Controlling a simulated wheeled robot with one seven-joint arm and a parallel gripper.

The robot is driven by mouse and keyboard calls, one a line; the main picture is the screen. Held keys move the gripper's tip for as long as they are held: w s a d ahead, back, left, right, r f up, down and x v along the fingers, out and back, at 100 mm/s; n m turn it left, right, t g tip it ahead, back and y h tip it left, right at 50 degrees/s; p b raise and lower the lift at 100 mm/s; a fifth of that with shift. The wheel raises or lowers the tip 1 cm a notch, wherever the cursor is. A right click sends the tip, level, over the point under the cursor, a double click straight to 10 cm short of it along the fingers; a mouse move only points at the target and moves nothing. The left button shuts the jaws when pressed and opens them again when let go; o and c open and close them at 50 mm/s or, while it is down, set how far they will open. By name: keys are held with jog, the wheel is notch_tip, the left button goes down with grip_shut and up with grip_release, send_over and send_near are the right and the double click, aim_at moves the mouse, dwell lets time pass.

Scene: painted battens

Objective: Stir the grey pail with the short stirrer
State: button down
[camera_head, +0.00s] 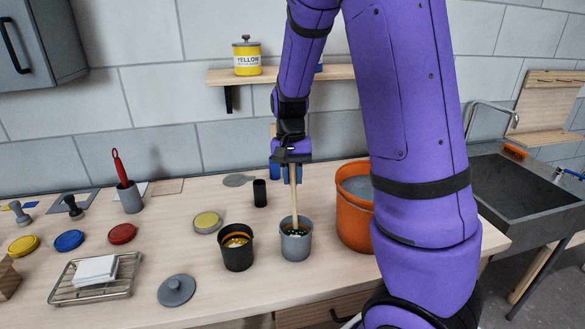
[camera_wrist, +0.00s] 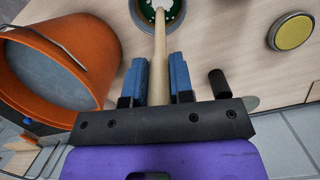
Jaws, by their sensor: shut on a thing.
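The grey pail (camera_head: 297,245) stands on the bench between a black pail and a large orange bucket. Dark green contents with light specks show inside it. My gripper (camera_head: 292,160) is above the pail, shut on the wooden stirrer (camera_head: 294,198), which hangs nearly upright. The stirrer's lower end is inside the grey pail; its tip is hidden by the contents and rim. In the wrist view the stirrer (camera_wrist: 160,45) runs between the two blue fingers (camera_wrist: 160,80) to the grey pail (camera_wrist: 143,25) at the top.
The black pail (camera_head: 238,258) with yellow contents is close on the left. The orange bucket (camera_head: 350,225) is close on the right. A black cup (camera_head: 260,193) stands behind. A grey lid (camera_head: 176,290) and a wire rack (camera_head: 125,284) lie at front left.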

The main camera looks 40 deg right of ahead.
aim_at(294, 199)
jog(key=shift+s+a+f, duration=0.1)
jog(key=shift+s+f, duration=0.1)
jog(key=shift+f, duration=0.9)
jog(key=shift+s+a+f, duration=0.1)
jog(key=shift+s+f, duration=0.1)
jog(key=shift+f, duration=0.9)
jog(key=shift+s+a+f, duration=0.1)
jog(key=shift+s+f, duration=0.1)
jog(key=shift+f, duration=0.9)
jog(key=shift+d, duration=0.1)
jog(key=shift+w+d, duration=0.15)
jog(key=shift+w, duration=0.3)
jog(key=shift+s+a, duration=0.2)
jog(key=shift+s, duration=0.25)
